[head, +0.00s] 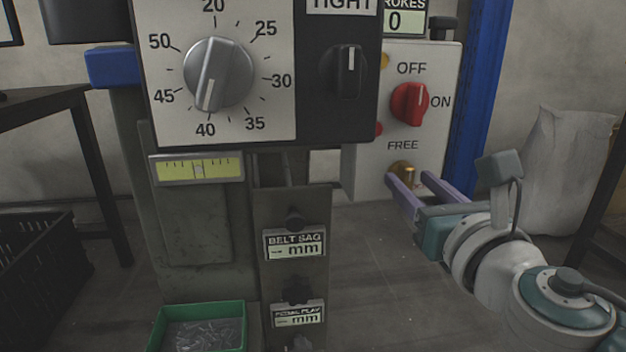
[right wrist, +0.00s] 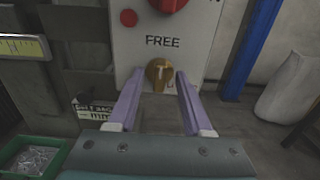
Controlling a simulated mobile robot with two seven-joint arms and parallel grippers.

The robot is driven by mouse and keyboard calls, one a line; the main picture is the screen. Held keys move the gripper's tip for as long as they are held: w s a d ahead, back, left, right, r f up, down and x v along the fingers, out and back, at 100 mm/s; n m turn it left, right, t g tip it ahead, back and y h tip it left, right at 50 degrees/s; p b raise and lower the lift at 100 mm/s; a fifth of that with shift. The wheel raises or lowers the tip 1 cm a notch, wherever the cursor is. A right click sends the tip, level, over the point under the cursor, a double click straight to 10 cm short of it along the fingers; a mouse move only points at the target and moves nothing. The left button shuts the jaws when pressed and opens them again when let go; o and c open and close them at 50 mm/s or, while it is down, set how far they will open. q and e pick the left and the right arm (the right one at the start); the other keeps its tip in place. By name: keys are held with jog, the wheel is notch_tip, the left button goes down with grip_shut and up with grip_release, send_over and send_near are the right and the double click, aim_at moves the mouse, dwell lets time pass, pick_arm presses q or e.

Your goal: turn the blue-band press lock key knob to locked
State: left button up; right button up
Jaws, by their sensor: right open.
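The brass lock key knob (head: 405,169) sits low on the white panel (head: 361,158), under the word FREE; it also shows in the right wrist view (right wrist: 159,71). Its pale mark looks roughly upright there, toward FREE. A lower label is mostly hidden behind the knob and fingers. My right gripper (head: 409,177) is open, its purple fingers pointing at the panel. In the right wrist view the fingertips (right wrist: 160,75) stand on the left and right of the knob, with a gap on each side; I cannot tell contact. My left gripper is not in view.
A red OFF/ON switch (head: 409,103) sits above the knob. A large grey dial (head: 218,74) and a black knob (head: 348,72) are on the left. A blue post (head: 482,95) stands right of the panel. A green bin (head: 240,310) holds small metal parts.

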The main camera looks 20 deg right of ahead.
jog(key=shift+w+d, duration=0.15)
jog(key=shift+w, duration=0.45)
grip_shut()
